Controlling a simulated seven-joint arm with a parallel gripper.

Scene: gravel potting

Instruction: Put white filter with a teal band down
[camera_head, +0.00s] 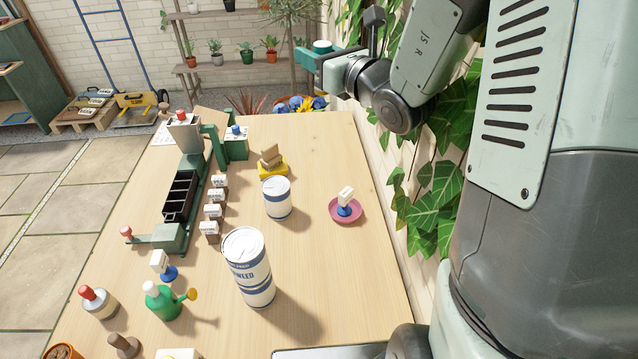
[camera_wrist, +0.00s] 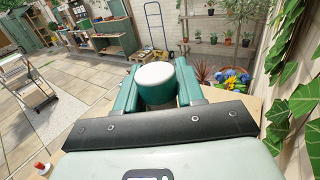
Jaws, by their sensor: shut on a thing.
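The white filter with a teal band (camera_head: 322,46) is held up in the air, above the far right part of the table, in the head view. In the wrist view the filter (camera_wrist: 155,80) shows its white round top and teal side between the two fingers. My gripper (camera_wrist: 157,92) is shut on it. In the head view my gripper (camera_head: 318,58) points left, well above the table top. The filter's underside is hidden.
Bare wood lies at the far right. Ivy (camera_head: 430,200) climbs the right wall.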

